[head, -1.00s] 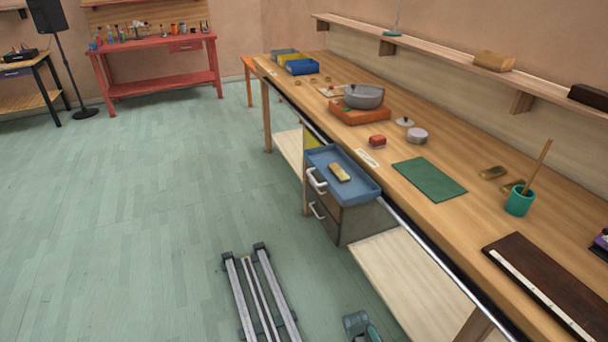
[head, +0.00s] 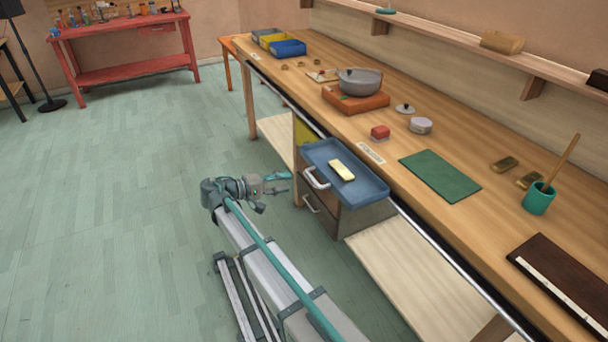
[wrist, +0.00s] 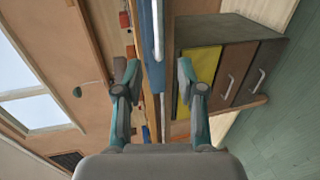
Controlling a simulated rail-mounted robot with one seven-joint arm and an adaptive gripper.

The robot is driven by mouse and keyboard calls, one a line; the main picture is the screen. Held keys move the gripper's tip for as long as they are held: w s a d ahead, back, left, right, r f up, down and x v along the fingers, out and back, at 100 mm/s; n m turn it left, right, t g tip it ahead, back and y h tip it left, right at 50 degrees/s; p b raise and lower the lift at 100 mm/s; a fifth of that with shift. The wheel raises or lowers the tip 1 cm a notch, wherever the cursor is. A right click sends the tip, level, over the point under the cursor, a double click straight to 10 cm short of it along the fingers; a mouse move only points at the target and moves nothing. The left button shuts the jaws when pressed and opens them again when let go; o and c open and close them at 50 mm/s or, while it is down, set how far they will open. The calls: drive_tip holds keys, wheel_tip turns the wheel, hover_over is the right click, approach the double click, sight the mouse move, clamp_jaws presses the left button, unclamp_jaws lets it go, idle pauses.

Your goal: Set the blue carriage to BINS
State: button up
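The blue carriage (head: 372,190) is a shallow blue tray with a white handle (head: 316,178) on its front side. It sits at the bench's front edge, above the drawer cabinet, with a pale yellow block (head: 342,170) lying in it. My gripper (head: 280,182) is just left of the handle in the head view and looks apart from it. In the wrist view my gripper (wrist: 158,78) is open and empty, fingers well apart. The carriage (wrist: 146,30) and its white handle (wrist: 157,28) show beyond the gap between the fingers. Several bins (head: 288,48) stand at the bench's far end.
A rail (head: 432,236) runs along the bench's front edge. A label (head: 372,153) lies beside the carriage and another (head: 253,57) near the bins. The drawer cabinet (head: 318,205) stands below; it also shows in the wrist view (wrist: 235,70). Open floor lies left.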

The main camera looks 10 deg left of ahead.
sight(313, 179)
drive_tip(key=x, duration=0.3)
drive_tip(key=p+x, duration=0.1)
drive_tip(key=x, duration=0.3)
drive_tip(key=p+x, duration=0.1)
drive_tip(key=x, duration=0.3)
drive_tip(key=shift+s+d, duration=0.25)
drive_tip(key=shift+s, duration=0.15)
clamp_jaws()
